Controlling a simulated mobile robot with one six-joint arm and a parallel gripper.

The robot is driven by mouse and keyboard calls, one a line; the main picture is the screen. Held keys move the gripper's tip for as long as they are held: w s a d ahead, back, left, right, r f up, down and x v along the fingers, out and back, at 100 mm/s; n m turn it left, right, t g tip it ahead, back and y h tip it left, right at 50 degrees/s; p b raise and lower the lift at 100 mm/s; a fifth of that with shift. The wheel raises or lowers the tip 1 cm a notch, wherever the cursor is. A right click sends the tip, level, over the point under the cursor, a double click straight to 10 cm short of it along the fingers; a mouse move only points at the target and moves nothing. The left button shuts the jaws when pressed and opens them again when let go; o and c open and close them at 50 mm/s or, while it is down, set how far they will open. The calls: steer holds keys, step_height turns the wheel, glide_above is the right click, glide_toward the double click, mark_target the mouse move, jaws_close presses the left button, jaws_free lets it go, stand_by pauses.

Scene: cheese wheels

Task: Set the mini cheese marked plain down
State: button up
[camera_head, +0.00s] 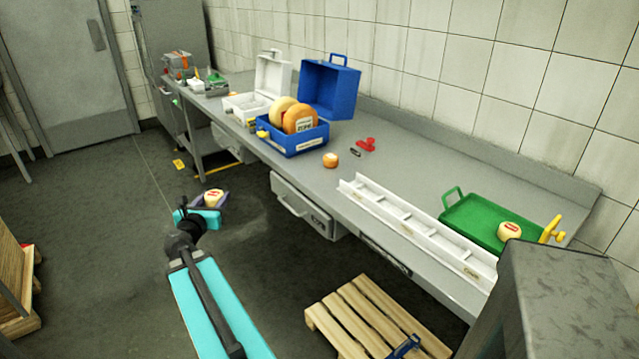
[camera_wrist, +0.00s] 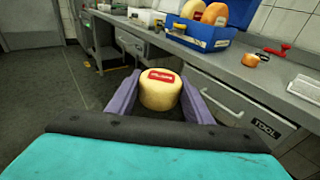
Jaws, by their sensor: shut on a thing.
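My gripper (camera_wrist: 161,104) is shut on a small pale yellow cheese (camera_wrist: 160,90) with a red label on top; the label's print is too small to read for certain. In the head view the held cheese (camera_head: 213,197) is at the end of my arm, in the air over the floor in front of the bench. A similar pale cheese with a red label (camera_head: 508,231) sits on the green tray (camera_head: 470,222) at the right of the bench. A small orange cheese (camera_head: 330,160) stands on the bare bench top.
A white divided rack (camera_head: 415,226) lies along the bench's front edge. An open blue case (camera_head: 292,147) holds larger cheese wheels, with a white case (camera_head: 247,106) beside it. Red and black small items lie behind the orange cheese. A wooden pallet (camera_head: 375,318) is on the floor.

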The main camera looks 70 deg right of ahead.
steer(key=s+d+r+m+g, duration=0.1)
steer(key=s+d+m+g, duration=0.3)
steer(key=s, duration=0.8)
steer(key=s+d+r+m+g, duration=0.2)
steer(key=s+d+g, duration=0.4)
steer(key=s, duration=0.7)
steer(key=shift+s+d+m+y, duration=0.15)
steer(key=shift+d+m+y, duration=0.15)
steer(key=shift+m, duration=0.6)
steer(key=shift+d, duration=0.1)
steer(key=p, duration=0.2)
glide_above(320, 182)
steer(key=a, duration=0.3)
steer(key=shift+s+d+f, duration=0.1)
steer(key=shift+d+f, duration=0.05)
steer(key=shift+f, duration=0.5)
steer(key=shift+d, duration=0.15)
steer(key=shift+d, duration=0.65)
steer(key=shift+d+f+p, duration=0.3)
steer(key=shift+f, duration=0.25)
steer(key=shift+d+f+p, duration=0.25)
steer(key=shift+f+p, duration=0.05)
steer(key=shift+f, duration=0.2)
steer(key=shift+f+p, duration=0.3)
steer(key=shift+f, duration=0.35)
steer(key=shift+f, duration=0.25)
